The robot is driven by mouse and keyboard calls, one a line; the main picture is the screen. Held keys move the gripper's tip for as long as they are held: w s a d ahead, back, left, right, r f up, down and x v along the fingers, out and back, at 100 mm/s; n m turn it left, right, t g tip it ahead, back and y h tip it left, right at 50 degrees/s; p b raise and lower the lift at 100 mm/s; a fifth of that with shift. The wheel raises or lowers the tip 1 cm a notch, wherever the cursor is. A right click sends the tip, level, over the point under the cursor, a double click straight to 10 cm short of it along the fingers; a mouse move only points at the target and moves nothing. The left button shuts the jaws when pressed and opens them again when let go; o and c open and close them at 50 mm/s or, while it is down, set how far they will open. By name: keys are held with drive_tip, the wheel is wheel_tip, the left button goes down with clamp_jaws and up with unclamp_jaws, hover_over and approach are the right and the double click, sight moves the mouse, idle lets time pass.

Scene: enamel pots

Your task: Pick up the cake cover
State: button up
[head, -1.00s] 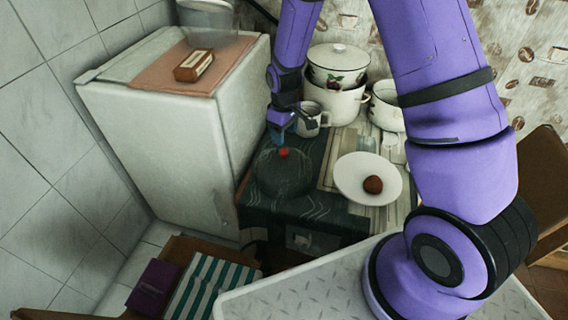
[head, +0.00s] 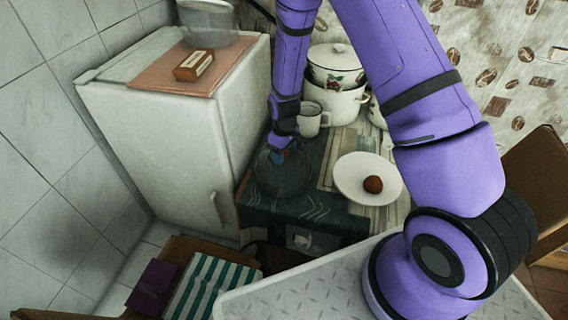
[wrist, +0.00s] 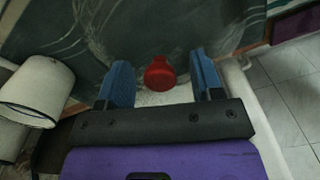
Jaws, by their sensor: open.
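The cake cover (head: 284,180) is a clear dome with a red knob, standing on the dark cloth of the table. Its dome is faint and hard to make out. My gripper (head: 279,153) is right at the top of the cover and mostly hides the knob in the head view. In the wrist view, the red knob (wrist: 160,74) lies between the two blue fingers of my gripper (wrist: 160,62). The fingers are apart, with a gap on both sides of the knob.
A white mug (head: 310,118) stands close behind my gripper. A white plate (head: 350,190) with a brown ball (head: 373,184) is to the right. Pots (head: 338,100) stand at the back. The white fridge (head: 165,140) borders the left side.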

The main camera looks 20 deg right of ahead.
clamp_jaws()
drive_tip(key=shift+r, duration=0.1)
